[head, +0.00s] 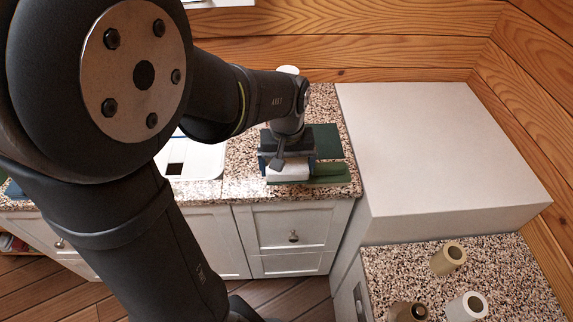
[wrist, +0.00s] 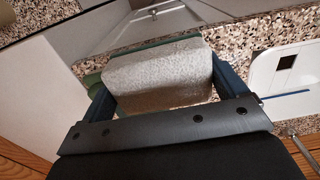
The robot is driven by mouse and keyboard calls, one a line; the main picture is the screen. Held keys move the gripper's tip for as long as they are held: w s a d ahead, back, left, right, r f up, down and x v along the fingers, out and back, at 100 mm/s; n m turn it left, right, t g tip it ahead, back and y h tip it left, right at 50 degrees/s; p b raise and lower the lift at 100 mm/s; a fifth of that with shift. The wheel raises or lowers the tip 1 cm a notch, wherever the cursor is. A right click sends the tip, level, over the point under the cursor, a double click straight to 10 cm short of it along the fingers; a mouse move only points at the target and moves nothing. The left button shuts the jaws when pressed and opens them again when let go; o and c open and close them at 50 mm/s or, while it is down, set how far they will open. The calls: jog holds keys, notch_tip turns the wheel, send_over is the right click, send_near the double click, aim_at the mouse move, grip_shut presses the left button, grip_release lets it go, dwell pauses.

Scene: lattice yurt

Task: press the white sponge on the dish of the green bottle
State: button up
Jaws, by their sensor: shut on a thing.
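The white sponge (head: 290,171) is held between the blue fingers of my gripper (head: 287,163), low over the speckled counter. In the wrist view the sponge (wrist: 158,75) fills the space between the two fingers (wrist: 158,82), and its far side is toward a dark green edge (wrist: 165,42). A green shape (head: 330,173) lies just right of the sponge in the head view; part of it also shows by the left finger in the wrist view (wrist: 94,80). I cannot tell if it is the green bottle. No dish can be made out; the gripper and sponge may hide it.
A dark green flat piece (head: 327,140) lies behind on the counter. A white basin (head: 195,162) is to the left. A large pale block (head: 440,150) stands close on the right. Tan (head: 448,258), white (head: 467,306) and brown (head: 408,312) cylinders stand on the front-right counter.

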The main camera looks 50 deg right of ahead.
jog(key=w+d+r+t+h, duration=0.1)
jog(key=w+d+r+h, duration=0.35)
jog(key=w+d, duration=1)
jog(key=w+d+r+t+h, duration=0.1)
jog(key=w+d+r, duration=0.6)
jog(key=w+d, duration=0.75)
jog(key=shift+s+d+f, duration=0.2)
jog(key=shift+s+f, duration=0.05)
jog(key=shift+f, duration=0.8)
jog(key=shift+s+d+f, duration=0.25)
jog(key=shift+s+f, duration=0.05)
jog(key=shift+f, duration=0.7)
jog(key=shift+s+d+f, duration=0.2)
jog(key=shift+s+f, duration=0.05)
jog(key=shift+f, duration=0.8)
jog(key=shift+f, duration=1.35)
